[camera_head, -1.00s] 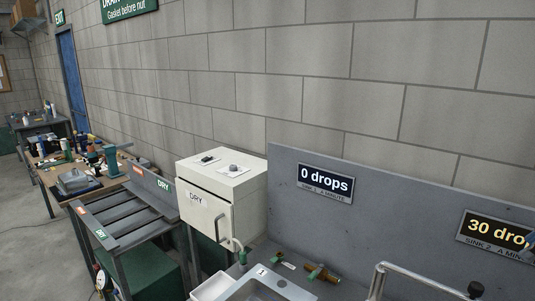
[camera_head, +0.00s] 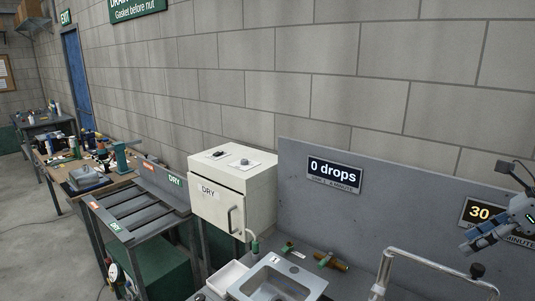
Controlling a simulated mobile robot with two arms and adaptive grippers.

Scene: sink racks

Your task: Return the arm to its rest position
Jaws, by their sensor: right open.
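My right gripper (camera_head: 478,238) shows at the right edge of the head view, in front of the grey back panel and the "30" sign. Its fingers point left and down, are open, and hold nothing that I can see. Part of its arm is cut off by the right edge of the picture. My left gripper is not in view.
A sink (camera_head: 275,284) sits below the "0 drops" sign (camera_head: 334,174). A metal rail (camera_head: 430,262) rises near the right gripper. A white DRY cabinet (camera_head: 232,190) and a slatted rack (camera_head: 135,208) stand left. A cluttered workbench (camera_head: 115,184) lies farther back.

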